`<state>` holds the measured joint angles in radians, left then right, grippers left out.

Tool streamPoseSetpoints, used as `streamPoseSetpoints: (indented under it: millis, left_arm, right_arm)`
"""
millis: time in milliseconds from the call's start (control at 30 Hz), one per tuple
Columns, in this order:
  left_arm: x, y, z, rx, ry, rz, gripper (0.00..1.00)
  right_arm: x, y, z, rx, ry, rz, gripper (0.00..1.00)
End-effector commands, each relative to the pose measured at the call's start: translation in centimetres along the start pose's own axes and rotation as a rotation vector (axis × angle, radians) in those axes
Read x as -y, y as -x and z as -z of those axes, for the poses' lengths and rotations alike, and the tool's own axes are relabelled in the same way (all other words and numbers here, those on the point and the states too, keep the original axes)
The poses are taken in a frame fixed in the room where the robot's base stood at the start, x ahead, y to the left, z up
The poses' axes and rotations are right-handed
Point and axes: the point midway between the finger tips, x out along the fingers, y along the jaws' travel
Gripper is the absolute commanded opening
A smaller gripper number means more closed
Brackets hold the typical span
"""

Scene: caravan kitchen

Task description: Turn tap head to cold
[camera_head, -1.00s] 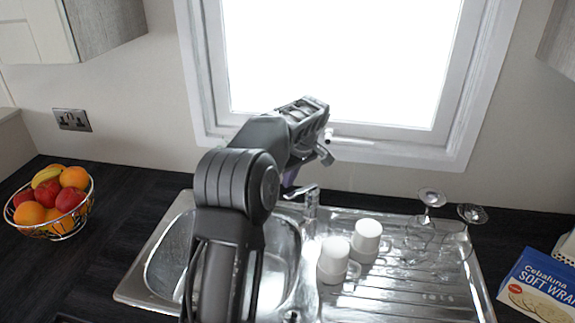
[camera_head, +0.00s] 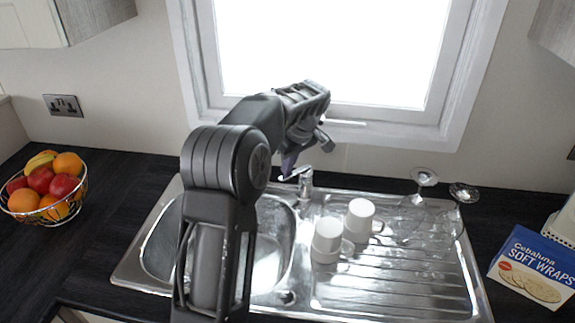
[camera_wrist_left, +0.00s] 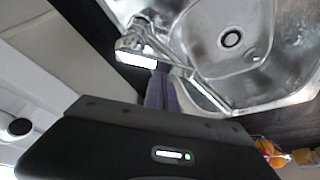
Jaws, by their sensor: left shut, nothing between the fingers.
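The chrome tap (camera_head: 306,184) stands at the back edge of the metal sink, between the bowl and the drainer. In the left wrist view its tap head (camera_wrist_left: 136,48) shows at upper left, with the spout (camera_wrist_left: 208,92) reaching out over the sink bowl. My left gripper (camera_head: 288,166) is shut and empty, just left of and above the tap in the head view. Its purple-grey fingers (camera_wrist_left: 164,92) lie close beside the tap head in the wrist view. I cannot tell whether they touch it. My right gripper is not in view.
Two white mugs (camera_head: 327,236) stand on the drainer (camera_head: 395,285), with upturned glasses (camera_head: 424,176) behind to their right. A fruit bowl (camera_head: 50,215) is at left and a wraps box (camera_head: 535,268) at right. The window frame (camera_head: 400,125) rises behind the tap.

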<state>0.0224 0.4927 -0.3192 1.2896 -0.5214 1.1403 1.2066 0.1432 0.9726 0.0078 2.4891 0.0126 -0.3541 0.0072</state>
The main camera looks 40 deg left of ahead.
Motion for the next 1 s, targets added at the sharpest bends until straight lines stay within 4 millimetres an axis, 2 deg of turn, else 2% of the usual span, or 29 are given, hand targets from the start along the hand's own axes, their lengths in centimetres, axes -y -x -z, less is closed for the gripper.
streamPoseSetpoints:
  millis: [533, 1000]
  left_arm:
    - [0.2, 0.3, -1.9, 0.002, -0.002, 0.0, 0.0]
    - [-0.6, 1.3, -4.1, 0.001, -0.003, 0.0, 0.0]
  right_arm:
    - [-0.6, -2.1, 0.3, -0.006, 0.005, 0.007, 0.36]
    - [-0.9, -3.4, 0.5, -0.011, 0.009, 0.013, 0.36]
